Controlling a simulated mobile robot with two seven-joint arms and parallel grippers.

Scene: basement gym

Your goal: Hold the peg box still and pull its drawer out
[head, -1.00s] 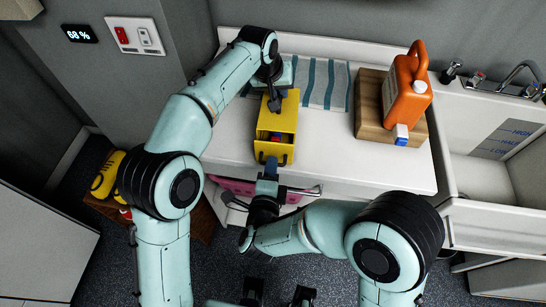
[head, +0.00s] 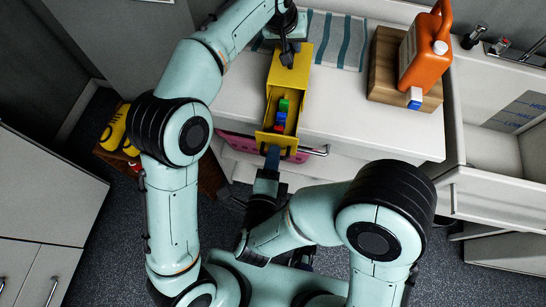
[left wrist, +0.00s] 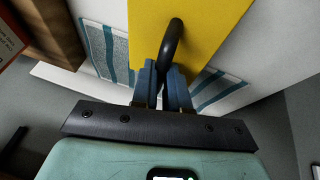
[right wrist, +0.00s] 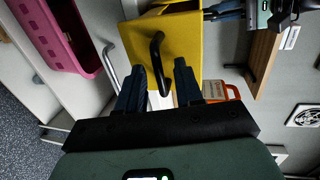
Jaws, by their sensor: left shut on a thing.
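The yellow peg box (head: 299,58) stands on the white counter, and its top also shows in the left wrist view (left wrist: 205,25). My left gripper (left wrist: 163,72) is shut on the black handle (left wrist: 171,45) on top of the box. The drawer (head: 272,136) is pulled out towards me, with green, blue and red pegs (head: 281,117) inside. My right gripper (right wrist: 158,80) is open, with its fingers apart on either side of the drawer's black front handle (right wrist: 156,50). In the head view the drawer handle is partly hidden.
A striped cloth (head: 338,42) lies behind the box. An orange jug (head: 422,55) stands on a wooden board (head: 385,72) to the right, beside the sink (head: 490,150). A pink basket (right wrist: 62,38) is below the counter edge. Counter space right of the drawer is clear.

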